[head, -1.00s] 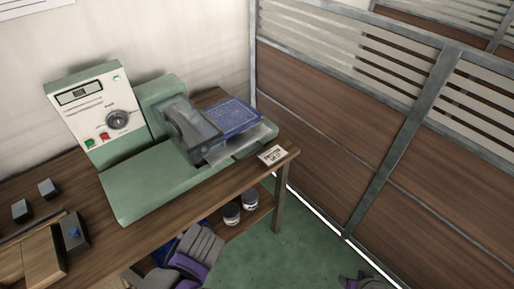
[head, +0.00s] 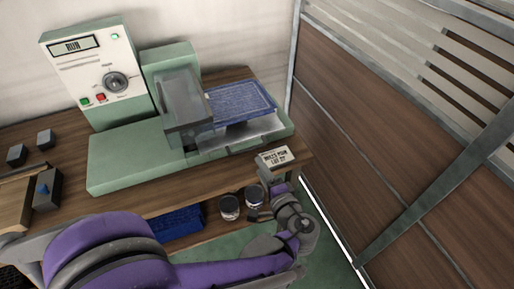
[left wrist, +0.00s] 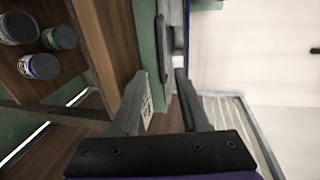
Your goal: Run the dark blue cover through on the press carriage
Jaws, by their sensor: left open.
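The dark blue cover (head: 240,100) lies flat on the press carriage (head: 245,132), to the right of the grey press head (head: 183,105). The green press (head: 125,160) stands on the wooden bench, and its panel display (head: 72,46) reads RUN. My left gripper (head: 268,178) is at the bench's front right, just below the carriage's right end and close to a small printed card (head: 274,158). In the left wrist view its two fingers (left wrist: 161,73) are apart with nothing held between them; a grey bar (left wrist: 164,48) shows beyond them. My right gripper is not in view.
Small dark blocks (head: 46,188) lie at the left. A wood-panelled partition (head: 370,140) closes off the right side.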

